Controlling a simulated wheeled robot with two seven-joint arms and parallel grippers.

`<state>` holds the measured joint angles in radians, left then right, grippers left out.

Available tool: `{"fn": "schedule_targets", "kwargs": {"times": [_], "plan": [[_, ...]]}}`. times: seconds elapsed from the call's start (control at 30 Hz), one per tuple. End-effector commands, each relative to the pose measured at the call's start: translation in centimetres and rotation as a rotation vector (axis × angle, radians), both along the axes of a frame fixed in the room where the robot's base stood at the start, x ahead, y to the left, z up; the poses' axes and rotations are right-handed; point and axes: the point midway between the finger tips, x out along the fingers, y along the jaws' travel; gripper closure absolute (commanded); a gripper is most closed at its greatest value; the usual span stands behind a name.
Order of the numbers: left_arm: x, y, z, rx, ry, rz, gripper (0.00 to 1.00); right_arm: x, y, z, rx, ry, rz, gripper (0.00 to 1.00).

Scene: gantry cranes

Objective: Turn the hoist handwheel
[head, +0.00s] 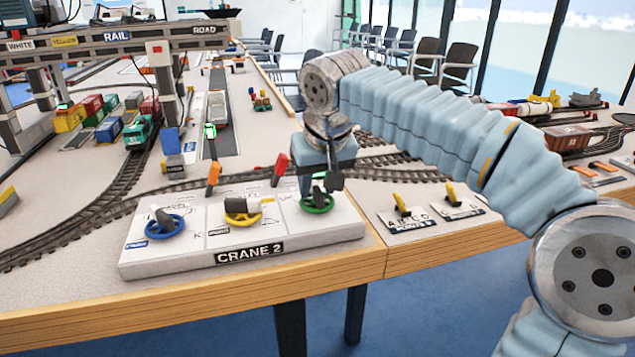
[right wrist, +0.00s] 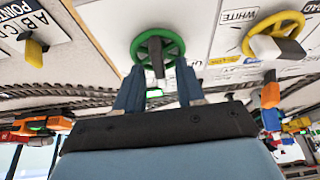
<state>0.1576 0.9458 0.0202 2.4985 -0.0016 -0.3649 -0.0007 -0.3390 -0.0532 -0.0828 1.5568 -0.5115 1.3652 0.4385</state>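The crane 2 control panel (head: 190,251) carries a blue handwheel (head: 166,227), a yellow handwheel (head: 243,211) and a green handwheel (head: 318,207). I cannot read which one is marked as the hoist. My right gripper (head: 320,183) is right above the green handwheel, pointing down. In the right wrist view, its two fingers (right wrist: 158,84) stand apart, with the dark grip of the green handwheel (right wrist: 139,50) at the gap between their tips. I cannot tell whether they touch it. The yellow handwheel (right wrist: 249,38) shows to the right there. My left gripper is not in view.
An orange lever (head: 213,174) and a red lever (head: 280,164) rise behind the wheels. Yellow point levers (head: 401,203) sit to the right of the panel. A gantry crane (head: 130,42) and rail wagons stand at the back left. The table's wooden edge runs in front.

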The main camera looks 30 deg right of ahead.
Motion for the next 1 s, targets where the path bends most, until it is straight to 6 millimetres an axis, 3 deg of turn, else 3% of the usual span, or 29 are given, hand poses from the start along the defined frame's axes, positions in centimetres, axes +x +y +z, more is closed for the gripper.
{"fn": "schedule_targets", "kwargs": {"times": [0.17,0.4,0.6,1.0], "plan": [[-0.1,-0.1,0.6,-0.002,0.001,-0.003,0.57,-0.8,0.2,2.5,0.001,-0.004,0.001,0.62],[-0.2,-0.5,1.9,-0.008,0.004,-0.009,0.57,-3.1,0.7,8.1,0.002,-0.005,0.001,0.62],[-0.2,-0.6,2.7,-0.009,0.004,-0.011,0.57,-4.5,1.0,11.5,0.000,-0.003,0.000,0.62],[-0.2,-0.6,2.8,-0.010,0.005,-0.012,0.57,-5.1,1.1,12.6,0.000,0.000,0.000,0.62]]}}
